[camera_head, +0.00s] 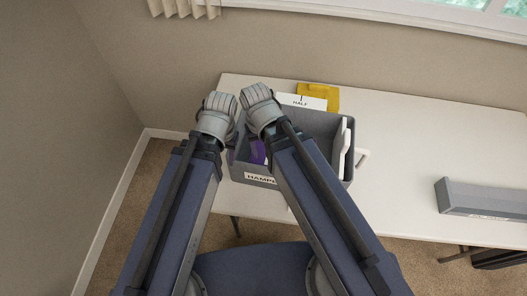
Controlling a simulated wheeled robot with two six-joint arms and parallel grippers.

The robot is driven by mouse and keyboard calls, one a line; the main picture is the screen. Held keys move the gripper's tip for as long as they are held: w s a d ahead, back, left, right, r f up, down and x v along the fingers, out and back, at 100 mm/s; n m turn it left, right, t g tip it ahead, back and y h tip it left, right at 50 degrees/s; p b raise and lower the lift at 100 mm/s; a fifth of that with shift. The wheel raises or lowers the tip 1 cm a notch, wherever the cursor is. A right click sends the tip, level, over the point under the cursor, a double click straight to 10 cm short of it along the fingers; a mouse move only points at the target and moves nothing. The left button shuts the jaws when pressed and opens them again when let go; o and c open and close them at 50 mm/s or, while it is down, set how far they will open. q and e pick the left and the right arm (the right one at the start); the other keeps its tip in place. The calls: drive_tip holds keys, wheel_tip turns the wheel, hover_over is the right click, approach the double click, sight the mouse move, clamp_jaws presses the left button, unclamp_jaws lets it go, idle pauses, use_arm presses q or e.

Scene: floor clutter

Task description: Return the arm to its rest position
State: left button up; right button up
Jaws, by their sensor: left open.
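My left arm reaches forward from the lower left, and its gripper (219,101) is over the left end of the white table, just left of a grey bin. The gripper is open, and I see nothing held in it. My right arm reaches up beside it, and its gripper (257,94) is over the back left edge of the bin. The right fingers are seen from behind, so their opening is unclear. The two grippers are close together but apart.
The grey bin (335,165), its label partly covered by my right arm, stands on the white table (400,128). A purple thing (258,152) shows inside. A yellow thing (325,93) lies behind it. A long grey box (480,198) lies at right. Walls stand left and behind.

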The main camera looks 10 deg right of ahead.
drive_tip(key=n, duration=0.1)
drive_tip(key=s+n, duration=0.1)
drive_tip(key=shift+s+a+n, duration=0.15)
drive_tip(key=shift+a+n, duration=0.15)
idle(1.2)
